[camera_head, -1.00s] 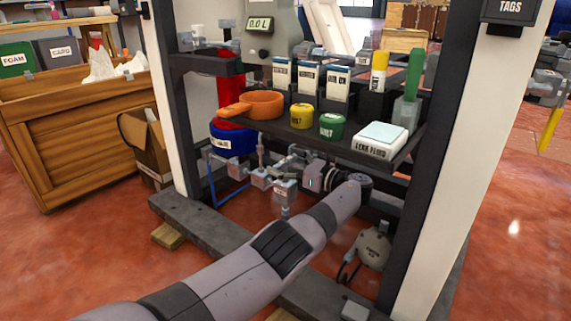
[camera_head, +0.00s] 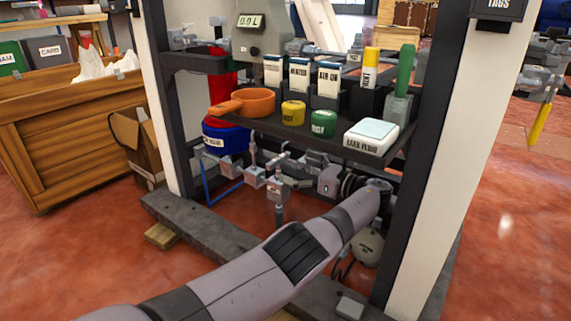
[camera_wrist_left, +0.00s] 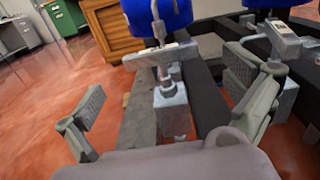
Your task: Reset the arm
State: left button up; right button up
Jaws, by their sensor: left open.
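My left arm reaches in from the lower left of the head view, and its wrist bends back under the shelf. My left gripper (camera_head: 292,176) is under the shelf, among grey pipe fittings (camera_head: 254,176). It also shows in the left wrist view (camera_wrist_left: 166,88), with its two fingers wide apart and nothing gripped. A grey block fitting (camera_wrist_left: 170,98) on a pipe appears between the fingers in that view, apart from both pads. My right gripper is not in view.
The shelf (camera_head: 290,133) above carries an orange pan (camera_head: 258,101), a yellow pot (camera_head: 293,113), a green pot (camera_head: 323,123) and a white leak fluid box (camera_head: 371,136). Dark posts flank the frame. A wooden crate (camera_head: 80,135) stands left.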

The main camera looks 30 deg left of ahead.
pick_arm(q)
jog(key=shift+d, duration=0.55)
jog(key=shift+r, duration=0.1)
